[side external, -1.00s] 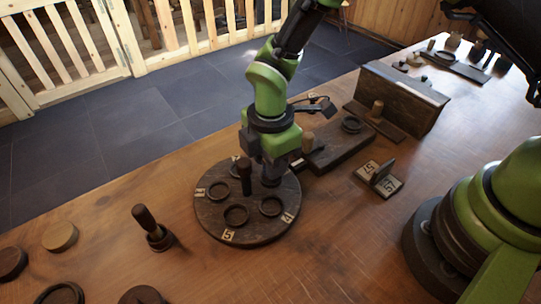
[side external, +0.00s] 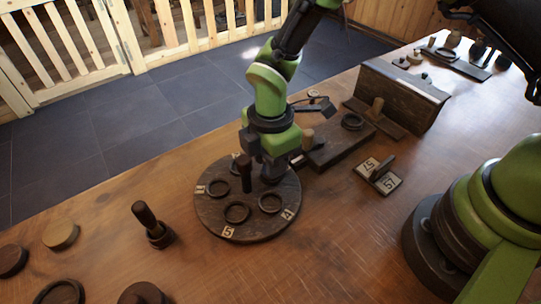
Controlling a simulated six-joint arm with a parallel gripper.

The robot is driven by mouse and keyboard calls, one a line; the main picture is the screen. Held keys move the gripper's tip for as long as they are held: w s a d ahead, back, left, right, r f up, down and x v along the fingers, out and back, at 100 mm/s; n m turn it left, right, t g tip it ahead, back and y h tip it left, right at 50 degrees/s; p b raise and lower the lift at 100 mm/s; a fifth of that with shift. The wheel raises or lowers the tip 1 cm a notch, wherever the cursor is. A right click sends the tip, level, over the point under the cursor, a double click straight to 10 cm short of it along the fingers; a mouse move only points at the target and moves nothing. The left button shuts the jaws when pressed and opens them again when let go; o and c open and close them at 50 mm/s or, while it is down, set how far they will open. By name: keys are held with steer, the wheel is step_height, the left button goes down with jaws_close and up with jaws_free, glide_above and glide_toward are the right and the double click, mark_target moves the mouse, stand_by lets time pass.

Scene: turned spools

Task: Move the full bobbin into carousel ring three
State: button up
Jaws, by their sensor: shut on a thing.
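The carousel (side external: 247,229) is a round dark wooden disc with a dark upright post (side external: 244,173) at its middle. Rings lie around the post: one at the left (side external: 219,188), one at the front (side external: 237,212) and one at the right front (side external: 270,203). Small number tags sit at its edge, with 5 at the front and 4 at the right front. My gripper (side external: 269,165) points down over the far right part of the carousel, behind the post. It is shut on a dark bobbin (side external: 272,176), mostly hidden. I cannot tell whether it touches the disc, or see ring three clearly.
A dark spool-like peg (side external: 151,227) stands left of the carousel. Loose discs lie at the front left.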

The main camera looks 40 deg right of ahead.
steer(key=shift+f, duration=0.25)
stand_by(0.4)
steer(key=o, duration=1)
steer(key=shift+c, duration=0.2)
steer(key=shift+r, duration=4.3)
